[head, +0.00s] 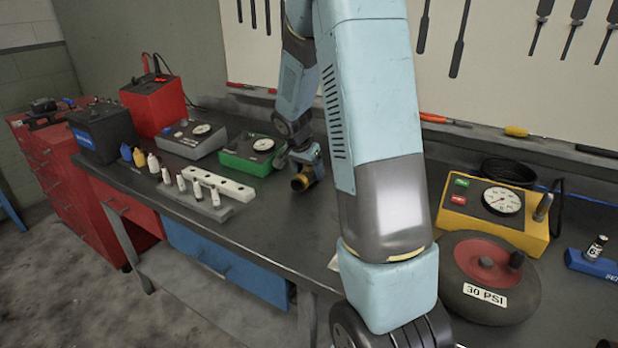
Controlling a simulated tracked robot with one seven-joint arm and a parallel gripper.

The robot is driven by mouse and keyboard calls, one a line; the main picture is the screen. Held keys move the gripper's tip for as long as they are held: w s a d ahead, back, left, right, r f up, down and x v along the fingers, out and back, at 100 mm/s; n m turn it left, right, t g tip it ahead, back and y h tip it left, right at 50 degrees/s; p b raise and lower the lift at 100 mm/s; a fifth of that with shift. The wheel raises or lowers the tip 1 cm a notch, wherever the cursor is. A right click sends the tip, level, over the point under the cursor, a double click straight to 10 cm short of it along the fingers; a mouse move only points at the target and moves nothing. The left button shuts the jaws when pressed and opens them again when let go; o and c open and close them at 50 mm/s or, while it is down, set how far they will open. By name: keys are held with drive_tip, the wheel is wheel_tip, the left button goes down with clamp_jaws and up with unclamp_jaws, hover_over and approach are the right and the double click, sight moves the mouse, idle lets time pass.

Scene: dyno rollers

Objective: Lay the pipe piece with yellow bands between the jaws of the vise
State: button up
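A short dark cylinder with yellow on it (303,182), which looks like the pipe piece with yellow bands, is at the far side of the workbench, right of the green gauge box. My gripper (302,168) is directly at this piece, small and partly hidden by my own arm. I cannot tell whether its fingers are open or closed around the piece, or whether the piece touches the bench. I cannot make out a vise with certainty in the head view; my large arm hides the middle of the bench.
Left on the workbench (262,225) are a green gauge box (247,156), a grey gauge box (190,140), a white block with holes (222,183) and small bottles. Right are a yellow gauge box (497,207) and a wheel marked 30 PSI (462,283). Bare bench lies in front of the piece.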

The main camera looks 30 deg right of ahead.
drive_tip(key=c, duration=1.2)
clamp_jaws()
drive_tip(key=shift+r, duration=0.15)
